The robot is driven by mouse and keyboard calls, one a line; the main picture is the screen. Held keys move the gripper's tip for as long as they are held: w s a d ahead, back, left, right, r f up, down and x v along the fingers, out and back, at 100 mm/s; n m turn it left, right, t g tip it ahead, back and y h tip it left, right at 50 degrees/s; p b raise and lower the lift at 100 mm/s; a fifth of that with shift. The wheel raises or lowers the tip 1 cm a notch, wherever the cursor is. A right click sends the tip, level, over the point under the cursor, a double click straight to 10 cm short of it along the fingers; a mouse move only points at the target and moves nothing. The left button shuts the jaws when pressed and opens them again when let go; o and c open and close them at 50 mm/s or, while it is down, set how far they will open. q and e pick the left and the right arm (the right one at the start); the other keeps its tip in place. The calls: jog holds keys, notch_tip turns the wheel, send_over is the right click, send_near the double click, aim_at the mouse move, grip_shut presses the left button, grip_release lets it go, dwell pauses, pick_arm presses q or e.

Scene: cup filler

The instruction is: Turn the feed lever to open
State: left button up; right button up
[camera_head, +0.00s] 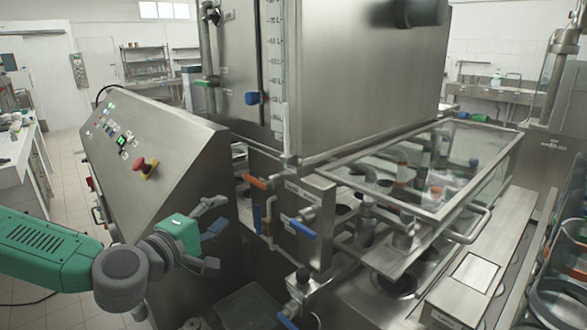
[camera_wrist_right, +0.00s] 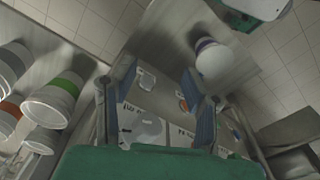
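The steel filling machine (camera_head: 370,80) carries several small levers. One has an orange handle (camera_head: 256,182), one a blue handle (camera_head: 302,229), and another blue handle (camera_head: 288,320) sits low at the bottom edge. I cannot tell from the labels which is the feed lever. My left gripper (camera_head: 215,240) is open and empty, left of the orange and blue levers and apart from them. My right gripper is not in the head view. In the right wrist view its two fingers (camera_wrist_right: 150,85) are spread apart with nothing held between them.
A slanted control panel (camera_head: 125,135) with a red button (camera_head: 146,167) stands behind my left arm. A glass-topped guard (camera_head: 440,170) covers the machine's right side. White cups with a green band (camera_wrist_right: 52,102) and a rounded white item (camera_wrist_right: 212,58) show in the right wrist view.

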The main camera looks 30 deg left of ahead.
aim_at(249, 181)
pick_arm(q)
jog(key=shift+n+y, duration=0.3)
jog(key=w, duration=0.4)
jog(key=w+r, duration=0.1)
jog(key=w, duration=0.7)
jog(key=shift+w+a+r+p, duration=0.2)
jog(key=shift+w+a+p, duration=0.1)
jog(key=shift+w, duration=0.45)
jog(key=shift+w+a+f, duration=0.1)
jog(key=shift+w+a, duration=0.15)
jog(key=shift+a, duration=0.05)
jog(key=shift+w+a+f, duration=0.15)
jog(key=shift+a+f, duration=0.05)
jog(key=shift+a, duration=0.5)
jog(key=shift+d+r, duration=0.1)
jog(key=shift+d, duration=0.1)
jog(key=c, duration=0.7)
jog(key=shift+d, duration=0.4)
grip_shut()
pick_arm(e)
jog(key=shift+a+r, duration=0.5)
jog(key=shift+r, duration=0.2)
